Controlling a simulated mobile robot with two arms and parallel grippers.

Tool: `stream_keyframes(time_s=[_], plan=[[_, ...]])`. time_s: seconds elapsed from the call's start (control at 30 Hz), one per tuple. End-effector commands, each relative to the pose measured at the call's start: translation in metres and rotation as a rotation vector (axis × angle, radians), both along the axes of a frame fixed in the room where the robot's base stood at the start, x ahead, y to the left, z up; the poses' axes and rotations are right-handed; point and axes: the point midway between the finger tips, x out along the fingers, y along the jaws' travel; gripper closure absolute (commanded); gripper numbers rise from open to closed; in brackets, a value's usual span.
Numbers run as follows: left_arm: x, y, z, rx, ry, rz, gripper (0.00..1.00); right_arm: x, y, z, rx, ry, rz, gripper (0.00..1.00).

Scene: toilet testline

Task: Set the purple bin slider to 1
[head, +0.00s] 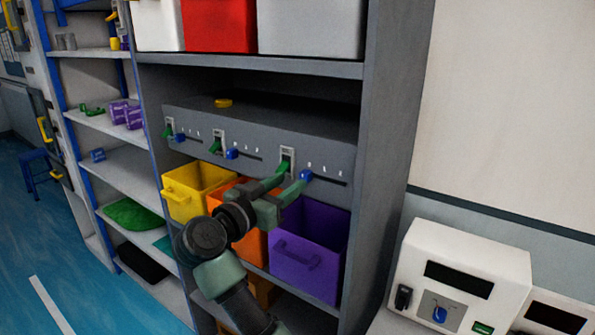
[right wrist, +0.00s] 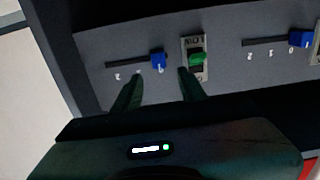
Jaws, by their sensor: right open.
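The purple bin (head: 308,255) stands on the right of the row under a grey control panel (head: 262,135). Its slider has a blue knob (head: 305,175) at the left end of a dark slot, which runs free to the right in the head view. In the right wrist view, which is turned over, this knob (right wrist: 158,60) is at the slot's right end, by the 0 mark. My right gripper (head: 286,185) is open before the panel. Its fingers (right wrist: 160,88) lie either side of the knob's line; contact is unclear. My left gripper is not in view.
A green switch (right wrist: 197,59) sits close beside the right-hand finger in the wrist view. Another blue slider knob (head: 232,154) is farther left on the panel. Orange (head: 257,245) and yellow (head: 186,195) bins stand left of the purple one. A shelf side wall (head: 385,170) bounds the right.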

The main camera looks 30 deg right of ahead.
Motion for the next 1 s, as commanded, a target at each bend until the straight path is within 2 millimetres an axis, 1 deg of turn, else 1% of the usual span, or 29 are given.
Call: stream_keyframes(time_s=[0.03,0.1,0.3,0.43,0.67,0.7,0.77,0.8,0.83,1.0], plan=[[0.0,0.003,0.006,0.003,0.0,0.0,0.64,0.003,-0.01,0.004,-0.004,0.001,-0.004,0.58],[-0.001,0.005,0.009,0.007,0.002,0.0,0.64,0.007,-0.02,0.004,-0.004,0.0,-0.004,0.58],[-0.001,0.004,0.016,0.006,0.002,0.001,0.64,0.018,-0.043,0.002,-0.004,-0.001,-0.002,0.58],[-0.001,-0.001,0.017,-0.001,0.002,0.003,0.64,0.02,-0.05,0.001,-0.003,-0.001,-0.001,0.58],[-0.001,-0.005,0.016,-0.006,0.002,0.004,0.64,0.021,-0.05,0.0,-0.001,-0.002,-0.001,0.58],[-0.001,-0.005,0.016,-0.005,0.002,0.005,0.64,0.021,-0.05,0.0,-0.002,-0.002,-0.001,0.64],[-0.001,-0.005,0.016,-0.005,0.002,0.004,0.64,0.021,-0.05,0.0,-0.002,-0.002,-0.001,0.8],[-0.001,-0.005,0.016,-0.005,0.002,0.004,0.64,0.021,-0.05,0.0,-0.002,-0.002,-0.001,0.92],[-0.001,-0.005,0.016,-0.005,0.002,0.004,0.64,0.021,-0.05,0.0,-0.002,-0.002,-0.001,1.0],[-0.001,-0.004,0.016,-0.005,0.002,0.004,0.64,0.021,-0.05,0.0,-0.002,-0.002,-0.001,1.0]])
